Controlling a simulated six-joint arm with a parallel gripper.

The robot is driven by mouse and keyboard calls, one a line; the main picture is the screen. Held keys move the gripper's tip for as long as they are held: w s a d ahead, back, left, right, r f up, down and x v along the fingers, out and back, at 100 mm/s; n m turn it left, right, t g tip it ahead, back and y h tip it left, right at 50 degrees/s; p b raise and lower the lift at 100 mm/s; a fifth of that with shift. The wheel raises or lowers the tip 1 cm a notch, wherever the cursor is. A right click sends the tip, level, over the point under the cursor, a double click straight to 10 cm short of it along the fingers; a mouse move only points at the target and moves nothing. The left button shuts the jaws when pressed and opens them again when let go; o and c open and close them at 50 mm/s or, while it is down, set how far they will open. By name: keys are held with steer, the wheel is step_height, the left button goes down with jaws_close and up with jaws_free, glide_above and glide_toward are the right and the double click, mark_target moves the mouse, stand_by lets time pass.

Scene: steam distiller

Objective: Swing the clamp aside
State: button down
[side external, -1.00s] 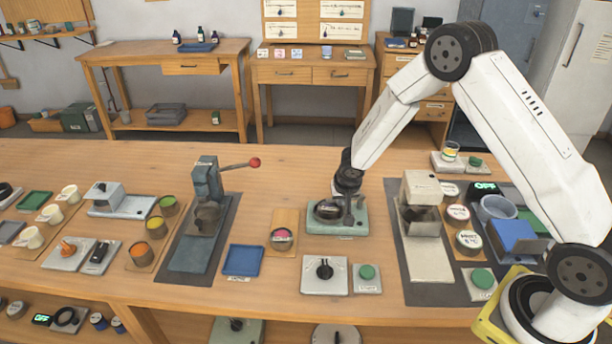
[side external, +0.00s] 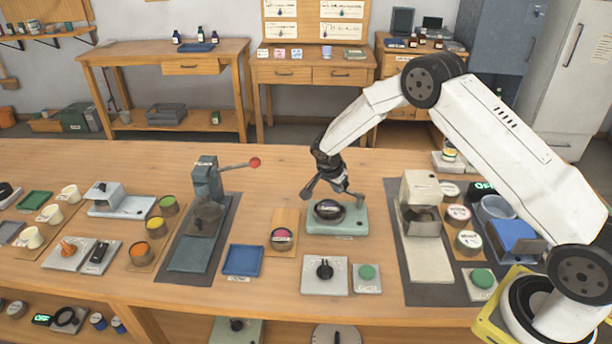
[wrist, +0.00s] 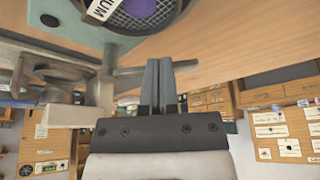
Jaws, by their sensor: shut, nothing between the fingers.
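The green-grey base (side external: 350,231) stands mid-table and bears a dark round vessel (side external: 328,211). In the wrist view the base (wrist: 52,22) is at the top, and the vessel shows a black mesh top with a purple centre (wrist: 138,8) and a white label. Grey metal parts, apparently the clamp (wrist: 72,78), stand beside the base with a thin bar reaching toward my fingers.
A press with a red-knobbed lever (side external: 207,185) stands to the left. A pale machine (side external: 422,190) stands to the right. A small can on a wooden board (side external: 281,238) and a knob panel (side external: 325,275) are near. The table behind the base is mostly clear.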

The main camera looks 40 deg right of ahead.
steer(key=shift+w+d+m+g, duration=0.25)
steer(key=shift+d+m+g, duration=0.25)
steer(key=shift+m, duration=0.6)
steer(key=shift+w+d+m+g, duration=0.3)
steer(key=shift+d+m, duration=0.4)
steer(key=shift+m, duration=0.4)
steer(key=shift+a, duration=0.1)
steer(key=shift+w+a, duration=0.1)
steer(key=shift+a, duration=0.3)
steer(key=a, duration=0.3)
steer(key=shift+w, duration=0.25)
steer(key=v, duration=1)
steer(key=shift+s+r, duration=0.1)
steer(key=shift+s, duration=0.05)
